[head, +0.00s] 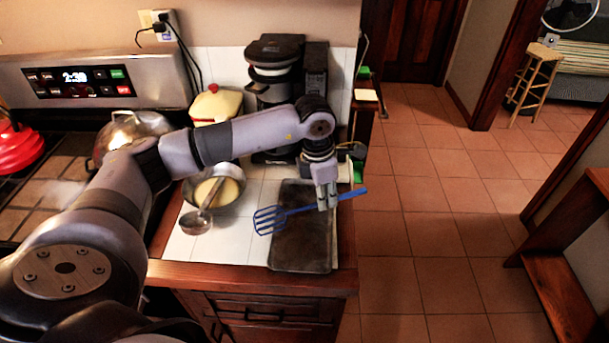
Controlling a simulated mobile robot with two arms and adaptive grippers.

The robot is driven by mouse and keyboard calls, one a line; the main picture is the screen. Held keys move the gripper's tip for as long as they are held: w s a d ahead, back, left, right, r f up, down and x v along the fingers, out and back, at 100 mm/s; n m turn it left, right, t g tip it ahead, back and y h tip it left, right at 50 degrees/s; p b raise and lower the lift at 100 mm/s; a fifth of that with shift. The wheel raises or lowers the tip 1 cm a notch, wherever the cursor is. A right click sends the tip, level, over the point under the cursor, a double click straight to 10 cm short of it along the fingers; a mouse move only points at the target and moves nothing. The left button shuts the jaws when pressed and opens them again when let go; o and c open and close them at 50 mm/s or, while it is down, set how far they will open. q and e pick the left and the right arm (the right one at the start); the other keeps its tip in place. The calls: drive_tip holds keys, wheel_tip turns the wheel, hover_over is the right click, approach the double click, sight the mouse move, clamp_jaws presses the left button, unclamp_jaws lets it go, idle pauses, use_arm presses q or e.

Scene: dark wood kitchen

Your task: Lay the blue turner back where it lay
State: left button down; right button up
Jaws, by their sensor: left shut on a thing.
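The blue turner (269,220) has a slotted head pointing left and a handle pointing right. My left gripper (327,203) is shut on its handle. The turner is over the dark baking tray (302,250), with its head reaching past the tray's left edge above the white tiles. The handle's end sticks out past the counter's right edge. I cannot tell whether the turner touches the tray or hangs just above it. My right gripper is not in the head view.
A pan (229,197) with yellow contents and a ladle (197,221) stand left of the tray. A coffee maker (275,75) and a yellow-lidded container (215,104) stand behind. The stove with a red kettle (17,145) is at left. Tiled floor lies open at right.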

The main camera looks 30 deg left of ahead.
use_arm(q)
drive_tip(key=w+a+f+n+y+p, duration=0.1)
drive_tip(key=w+a+f+n+p, duration=0.15)
drive_tip(key=a+n, duration=0.7)
drive_tip(key=f+n+b, duration=0.1)
drive_tip(key=f+b, duration=0.1)
drive_tip(key=d+f+n+b, duration=0.1)
drive_tip(key=f+n+b, duration=0.1)
drive_tip(key=f, duration=0.1)
drive_tip(key=w+f+n+b, duration=0.1)
drive_tip(key=f+n+b, duration=0.1)
drive_tip(key=shift+d+f+g, duration=0.3)
drive_tip(key=shift+d+f, duration=0.05)
drive_tip(key=c, duration=1.4)
unclamp_jaws()
drive_tip(key=shift+c, duration=0.2)
drive_tip(key=shift+r, duration=0.5)
wheel_tip(320, 180, up, 11)
drive_tip(key=shift+s+d, duration=0.15)
drive_tip(key=shift+s, duration=0.15)
